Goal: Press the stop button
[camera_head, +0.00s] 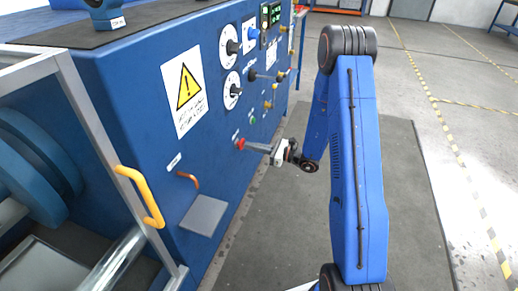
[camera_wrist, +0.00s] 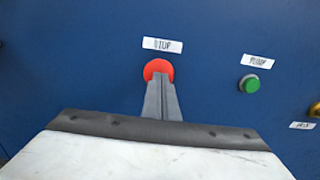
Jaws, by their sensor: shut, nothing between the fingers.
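The stop button is a round red button on the blue machine panel. It shows in the head view (camera_head: 240,143) and in the wrist view (camera_wrist: 158,68), under a white label (camera_wrist: 162,44) that looks like "STOP". My gripper (camera_head: 247,145) is shut and empty, its fingers pointing at the panel. In the wrist view the closed fingertips (camera_wrist: 160,80) overlap the lower part of the red button. They are at or very close to its face; I cannot tell whether they touch or whether the button is pushed in.
A green button (camera_wrist: 250,84) labelled like "PUMP" sits right of the red one. The panel also has dials (camera_head: 229,40), knobs and a warning sign (camera_head: 185,92). A yellow handle (camera_head: 142,196) and a grey plate (camera_head: 203,215) are nearer. Open floor (camera_head: 440,80) lies right.

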